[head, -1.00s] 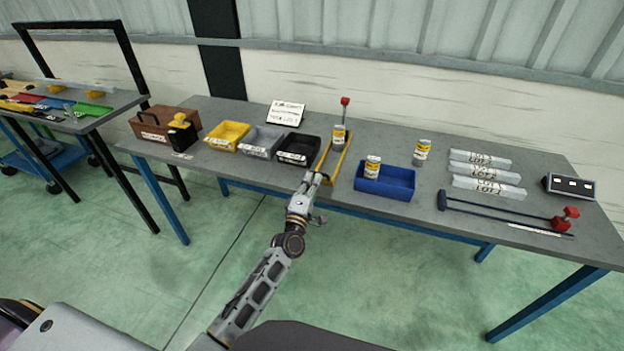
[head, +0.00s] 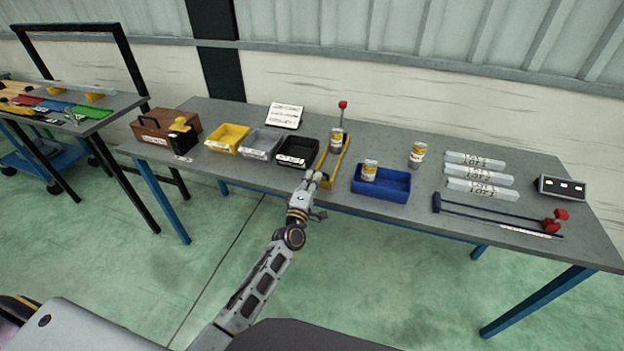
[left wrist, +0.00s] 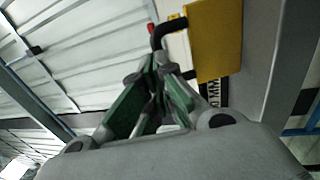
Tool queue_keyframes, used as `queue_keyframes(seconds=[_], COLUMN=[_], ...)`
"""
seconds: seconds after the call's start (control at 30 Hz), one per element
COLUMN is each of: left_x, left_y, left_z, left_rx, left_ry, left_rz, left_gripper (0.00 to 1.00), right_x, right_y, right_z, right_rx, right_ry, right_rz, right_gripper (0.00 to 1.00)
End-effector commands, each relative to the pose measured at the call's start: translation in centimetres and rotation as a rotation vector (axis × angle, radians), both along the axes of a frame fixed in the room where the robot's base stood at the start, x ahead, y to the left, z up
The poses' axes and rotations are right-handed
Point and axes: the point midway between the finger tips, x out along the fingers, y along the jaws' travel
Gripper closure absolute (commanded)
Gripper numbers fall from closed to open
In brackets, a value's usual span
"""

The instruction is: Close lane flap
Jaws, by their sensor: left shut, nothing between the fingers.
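A narrow yellow-sided lane (head: 343,162) stands on the bench, with a yellow-and-white can (head: 336,139) at its far part. A thin upright rod with a red knob (head: 342,105) rises behind the can. I cannot make out which part is the flap, or how it stands. My left gripper (head: 316,177) is shut and empty at the lane's near end, by the bench's front edge; I cannot tell whether it touches. In the left wrist view its closed fingers (left wrist: 160,82) point towards a black bent bar (left wrist: 168,28) beside a yellow panel (left wrist: 215,40). My right gripper is out of view.
A black bin (head: 297,151) stands just left of the lane, beside grey and yellow bins. A blue tray (head: 381,186) holding a can stands to the right, with another can (head: 417,154) behind. Clear tubes and a red-ended dark bar (head: 490,214) lie farther right.

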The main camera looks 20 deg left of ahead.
Motion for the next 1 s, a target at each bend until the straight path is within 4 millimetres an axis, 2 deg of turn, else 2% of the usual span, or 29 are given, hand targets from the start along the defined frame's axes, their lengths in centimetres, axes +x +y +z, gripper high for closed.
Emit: queue_keyframes(seconds=[0.6, 1.0], left_x=[2.3, 2.6], left_y=[-0.1, -0.1], left_z=[1.0, 1.1], left_rx=[0.000, 0.000], left_ry=[-0.002, -0.001], left_rz=[0.000, 0.000], left_gripper=[1.00, 1.00], right_x=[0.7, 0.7], right_y=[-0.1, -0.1], right_z=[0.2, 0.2], right_rx=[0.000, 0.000], right_ry=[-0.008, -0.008], right_rz=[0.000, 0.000], right_gripper=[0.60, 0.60])
